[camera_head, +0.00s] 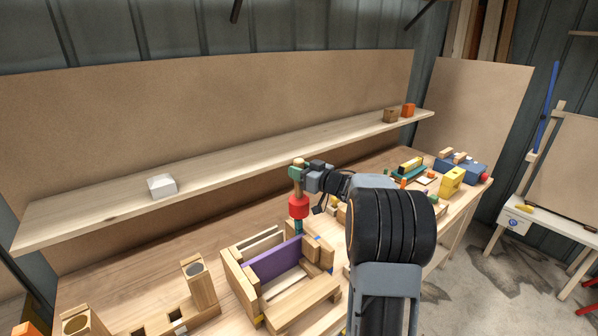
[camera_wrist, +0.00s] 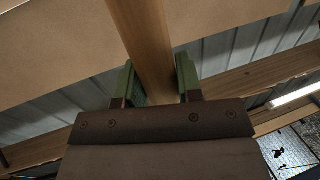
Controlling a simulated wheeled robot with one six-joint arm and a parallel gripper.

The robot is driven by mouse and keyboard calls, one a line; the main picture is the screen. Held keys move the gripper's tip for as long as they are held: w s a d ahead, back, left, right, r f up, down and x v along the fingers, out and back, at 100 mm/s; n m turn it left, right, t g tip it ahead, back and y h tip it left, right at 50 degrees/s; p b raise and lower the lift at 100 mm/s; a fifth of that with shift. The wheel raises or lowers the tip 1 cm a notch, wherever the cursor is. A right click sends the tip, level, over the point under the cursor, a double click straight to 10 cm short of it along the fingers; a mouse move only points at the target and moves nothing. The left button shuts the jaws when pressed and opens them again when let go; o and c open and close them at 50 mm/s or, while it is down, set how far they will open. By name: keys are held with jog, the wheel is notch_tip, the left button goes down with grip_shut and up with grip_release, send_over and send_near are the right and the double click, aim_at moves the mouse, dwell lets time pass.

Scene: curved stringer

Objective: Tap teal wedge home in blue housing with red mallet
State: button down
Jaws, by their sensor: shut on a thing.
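The red mallet's red head (camera_head: 299,206) hangs below my gripper (camera_head: 298,173), with its wooden handle upright. In the wrist view my gripper (camera_wrist: 154,82) has its green pads on either side of the wooden handle (camera_wrist: 143,40); it is shut on it. A small teal piece (camera_head: 298,227), which looks like the teal wedge, stands directly under the mallet head. I cannot tell whether the head touches it. Small blue parts (camera_head: 309,254) show just below, at the wooden frame; they may be the blue housing. How deep the wedge sits is hidden.
A wooden frame with a purple panel (camera_head: 272,259) stands in front of the mallet. A long shelf (camera_head: 240,156) runs behind.

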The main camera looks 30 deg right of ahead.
aim_at(299, 160)
notch_tip(299, 160, up, 2)
jog(key=shift+r+p, duration=0.1)
jog(key=shift+p, duration=0.3)
notch_tip(299, 160, down, 6)
jog(key=b, duration=0.3)
jog(key=shift+r+b, duration=0.2)
jog(key=shift+b, duration=0.15)
notch_tip(299, 160, up, 7)
jog(key=p, duration=0.6)
jog(key=shift+r, duration=0.85)
